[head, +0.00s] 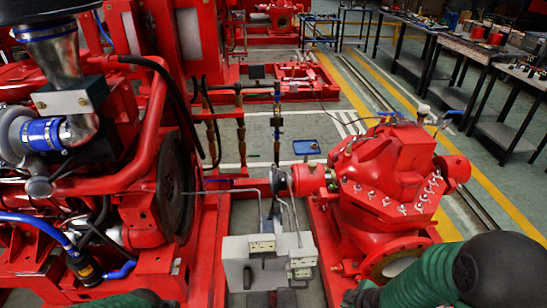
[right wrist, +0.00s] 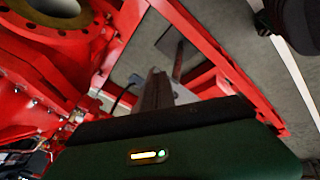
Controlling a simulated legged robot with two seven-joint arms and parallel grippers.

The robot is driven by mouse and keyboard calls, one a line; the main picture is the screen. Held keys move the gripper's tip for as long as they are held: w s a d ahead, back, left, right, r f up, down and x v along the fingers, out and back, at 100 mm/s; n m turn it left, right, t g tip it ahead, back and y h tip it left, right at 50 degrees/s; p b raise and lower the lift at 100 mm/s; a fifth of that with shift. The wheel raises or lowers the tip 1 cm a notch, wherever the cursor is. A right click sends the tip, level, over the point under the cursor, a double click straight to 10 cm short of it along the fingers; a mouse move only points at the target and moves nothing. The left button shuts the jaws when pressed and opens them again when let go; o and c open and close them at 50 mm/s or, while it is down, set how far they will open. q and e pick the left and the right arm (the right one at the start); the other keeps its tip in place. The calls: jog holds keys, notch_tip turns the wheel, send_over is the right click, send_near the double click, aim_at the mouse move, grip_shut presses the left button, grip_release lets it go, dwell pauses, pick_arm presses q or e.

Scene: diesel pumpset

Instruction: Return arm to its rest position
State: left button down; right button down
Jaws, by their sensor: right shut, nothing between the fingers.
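My right arm, with its green sleeve and black joint, comes in at the bottom right of the head view. The right gripper (head: 361,294) shows only as a dark part at the bottom edge, beside the red pump (head: 385,185). In the right wrist view the narrow grey fingers of the right gripper (right wrist: 157,92) are together and empty, over the red base frame (right wrist: 205,40). Part of my left arm shows at the bottom left of the head view; its gripper is out of view.
The red diesel engine (head: 85,180) fills the left side. A grey control box (head: 240,262) stands between engine and pump. A pump flange (right wrist: 60,8) is close by in the right wrist view. Workbenches (head: 470,48) stand at the back right, beyond yellow floor lines.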

jog(key=s+a+r+m+g+h, duration=0.1)
jog(key=s+a+r+m+g, duration=0.15)
jog(key=s+r+m, duration=0.75)
notch_tip(320, 180, up, 14)
jog(key=w+m+p, duration=0.1)
jog(key=p, duration=1.3)
jog(key=shift+w+a+f, duration=0.2)
jog(key=shift+w+f, duration=0.05)
jog(key=shift+t, duration=0.25)
